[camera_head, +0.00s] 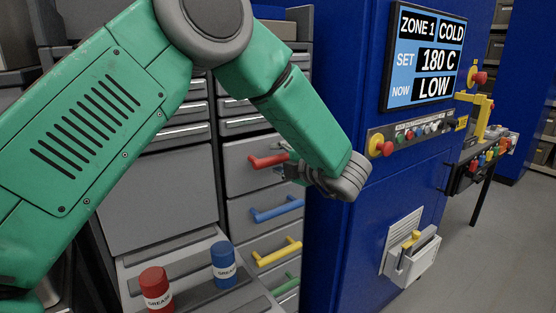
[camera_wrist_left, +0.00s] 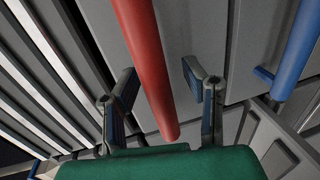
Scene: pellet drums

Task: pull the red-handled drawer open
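The red handle (camera_head: 268,160) is a bar on the front of the top grey drawer (camera_head: 240,180) in the column of coloured handles. That drawer looks shut, flush with the ones below. My left gripper (camera_head: 288,170) is at the right end of the red handle, and its wrist hides part of the drawer front. In the left wrist view, the red handle (camera_wrist_left: 148,60) runs between the two fingers of my left gripper (camera_wrist_left: 158,77). The fingers are apart, with a gap visible on both sides of the bar. My right gripper is not in view.
Blue (camera_head: 276,209), yellow (camera_head: 278,251) and green (camera_head: 286,285) handles sit below. A blue machine cabinet (camera_head: 345,240) stands close on the right. A red grease can (camera_head: 157,290) and a blue one (camera_head: 223,263) stand on a grey surface in front.

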